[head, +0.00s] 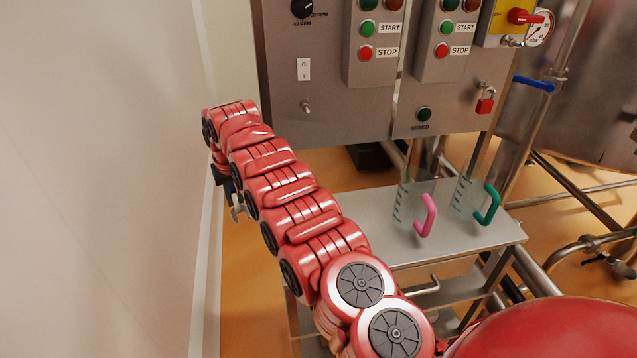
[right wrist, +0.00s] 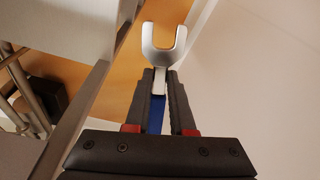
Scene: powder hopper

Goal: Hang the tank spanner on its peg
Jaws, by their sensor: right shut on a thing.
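My right gripper (right wrist: 157,105) is shut on the tank spanner in the right wrist view. The spanner's silver open-ended jaw (right wrist: 164,60) sticks out beyond the fingertips, and part of its blue handle (right wrist: 155,117) shows between the fingers. In the head view the spanner (head: 238,211) is a small grey piece beside my red right arm, mostly hidden by it. It is low and left of the control panel, apart from it. A short metal peg (head: 307,106) sticks out of the panel below a white switch. My left gripper is not in view.
The grey control panel (head: 345,120) has buttons and a red padlock (head: 485,101). Below it, a steel table (head: 450,245) holds two clear jugs with pink (head: 427,215) and green (head: 489,205) handles. A pale wall (head: 100,180) is close on the left.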

